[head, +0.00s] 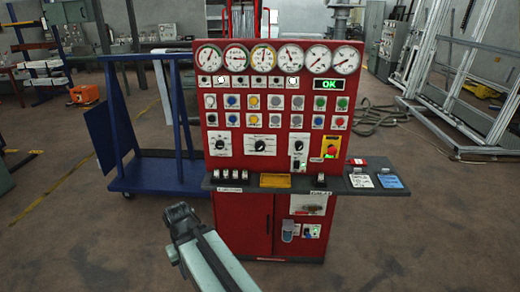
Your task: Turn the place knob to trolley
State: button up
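A red control panel (275,100) stands upright in front of me. Its lower row has a small black rotary knob (220,144) on a white plate at the left. A larger black rotary knob (260,145) sits on a wider white plate in the middle. A third black knob (299,145) is on a tall white plate to the right. The labels are too small to read, so I cannot tell which knob is the place knob or its setting. My gripper (179,212) is low and left of the panel, apart from all knobs. Its fingers are not clear enough to judge.
A grey shelf (345,184) juts out below the panel, carrying switches and a yellow tray (275,181). Gauges (290,55) line the panel top, and a green OK display (325,84) is lit. A blue trolley (155,170) stands close behind at left.

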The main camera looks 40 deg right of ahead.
aim_at(259, 146)
jog(key=i, duration=0.95)
